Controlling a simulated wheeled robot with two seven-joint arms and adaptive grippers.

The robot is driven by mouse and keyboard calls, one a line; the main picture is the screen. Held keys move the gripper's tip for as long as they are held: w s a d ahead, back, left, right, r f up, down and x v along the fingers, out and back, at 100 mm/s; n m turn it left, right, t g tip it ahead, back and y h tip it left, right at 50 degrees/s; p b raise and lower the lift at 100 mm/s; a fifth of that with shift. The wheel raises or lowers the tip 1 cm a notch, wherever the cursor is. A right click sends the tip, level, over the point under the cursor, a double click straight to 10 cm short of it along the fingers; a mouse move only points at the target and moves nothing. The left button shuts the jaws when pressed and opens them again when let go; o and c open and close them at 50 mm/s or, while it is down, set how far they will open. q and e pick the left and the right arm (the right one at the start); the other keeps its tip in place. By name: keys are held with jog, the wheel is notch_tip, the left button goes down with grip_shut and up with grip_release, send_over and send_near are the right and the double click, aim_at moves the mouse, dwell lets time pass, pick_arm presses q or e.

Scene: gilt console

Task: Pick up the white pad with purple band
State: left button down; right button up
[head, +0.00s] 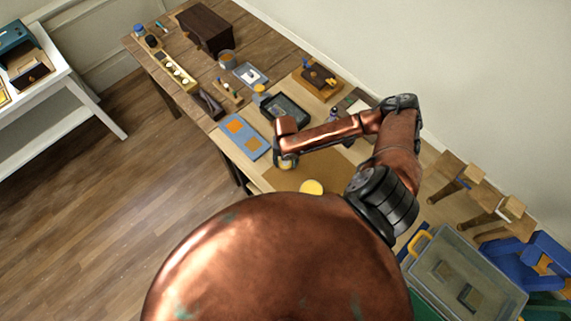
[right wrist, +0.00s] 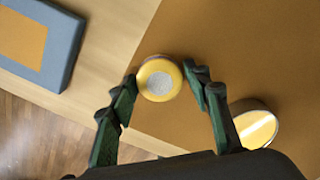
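A round pad with a pale speckled top and a yellow band (right wrist: 159,79) lies on the brown mat (right wrist: 240,50) in the right wrist view. My right gripper (right wrist: 162,82) is open, with one green finger on each side of this pad and small gaps visible. In the head view my right gripper (head: 287,161) is over the mat's left part and largely hides the pad. My left gripper is not in view.
A yellow-rimmed disc (right wrist: 254,126) lies beside the right finger; it also shows in the head view (head: 311,187). A blue-grey board with orange squares (head: 244,136) lies left of the mat. A dark tray (head: 284,111) is behind. A clear bin (head: 465,283) stands at right.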

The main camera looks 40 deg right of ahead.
jog(key=c, duration=0.3)
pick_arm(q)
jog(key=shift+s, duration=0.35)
pick_arm(e)
jog(key=c, duration=0.4)
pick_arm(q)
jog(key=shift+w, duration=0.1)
pick_arm(e)
jog(key=shift+o, duration=0.2)
jog(key=shift+r, duration=0.55)
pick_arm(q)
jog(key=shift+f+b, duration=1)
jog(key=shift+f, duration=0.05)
pick_arm(e)
jog(key=s+a+r, duration=0.6)
jog(key=a+r, duration=0.6)
jog(key=shift+a, duration=0.25)
jog(key=shift+s, duration=0.1)
